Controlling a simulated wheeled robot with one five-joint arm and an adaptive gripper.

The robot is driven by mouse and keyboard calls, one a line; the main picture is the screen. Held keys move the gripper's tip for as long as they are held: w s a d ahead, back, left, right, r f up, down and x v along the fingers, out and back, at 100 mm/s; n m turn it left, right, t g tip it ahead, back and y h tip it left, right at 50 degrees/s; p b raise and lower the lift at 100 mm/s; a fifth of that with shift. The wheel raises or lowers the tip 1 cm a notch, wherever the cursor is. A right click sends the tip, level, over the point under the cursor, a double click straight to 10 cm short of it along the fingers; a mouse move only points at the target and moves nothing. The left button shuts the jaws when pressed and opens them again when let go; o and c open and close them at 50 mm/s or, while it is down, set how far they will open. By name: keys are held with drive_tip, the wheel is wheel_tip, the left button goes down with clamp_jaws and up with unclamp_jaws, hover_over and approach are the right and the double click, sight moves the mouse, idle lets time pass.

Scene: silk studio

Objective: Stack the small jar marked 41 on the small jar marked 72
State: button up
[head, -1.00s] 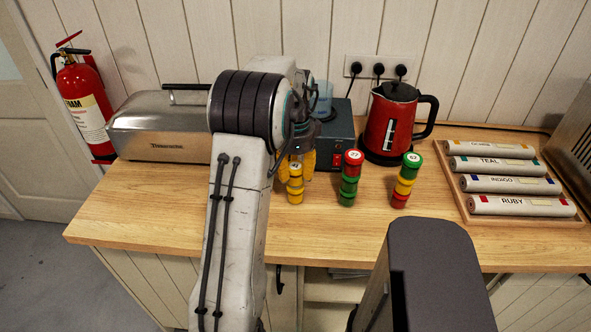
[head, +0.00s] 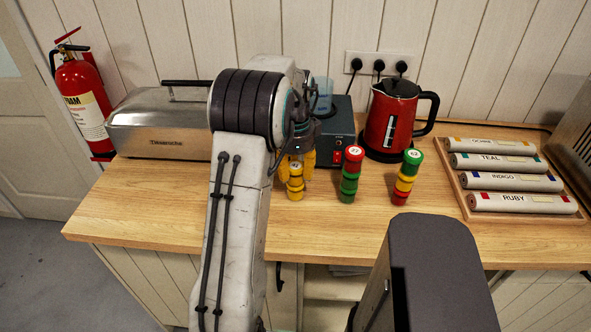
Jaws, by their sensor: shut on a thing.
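A short yellow stack of small jars (head: 295,186) stands on the counter; the number on its pale top label is too small to read surely. Further right is a stack with a green top, yellow middle and red bottom (head: 404,183).
A blue-grey box (head: 336,130) and a red kettle (head: 392,120) stand behind the stacks. A steel case (head: 160,128) is at left. A wooden tray (head: 470,205) of labelled rolls is at right. The counter front (head: 330,225) is clear.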

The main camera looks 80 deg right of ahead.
sight(295, 166)
drive_tip(key=o, duration=1.2)
wheel_tip(295, 166, up, 12)
